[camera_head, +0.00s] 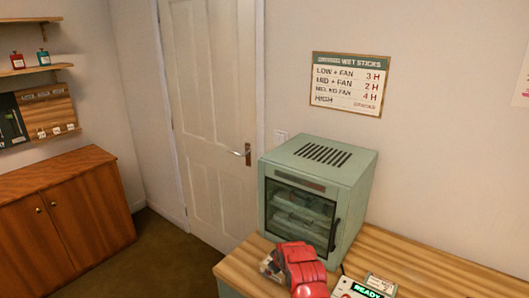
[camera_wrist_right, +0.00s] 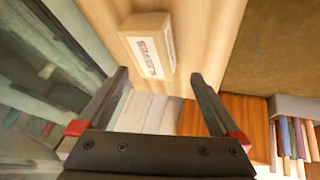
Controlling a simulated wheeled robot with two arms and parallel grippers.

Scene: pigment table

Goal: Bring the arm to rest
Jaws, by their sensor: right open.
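My right arm, red, comes in from the bottom of the head view, in front of the green drying cabinet (camera_head: 318,185). My right gripper (camera_head: 268,266) is over the left end of the wooden counter. In the right wrist view its two dark fingers (camera_wrist_right: 160,78) are spread wide with nothing between them. The cabinet's glass front (camera_wrist_right: 45,80) fills the left of that view, close beside the left finger. My left gripper is not in view.
A small labelled box (camera_wrist_right: 148,42) lies on the counter (camera_wrist_right: 205,35) beyond the fingertips. A lit READY panel (camera_head: 362,289) is at the counter's front. A wooden cupboard (camera_head: 75,215) stands left, with open floor (camera_head: 150,255) between. A closed door (camera_head: 212,115) is behind.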

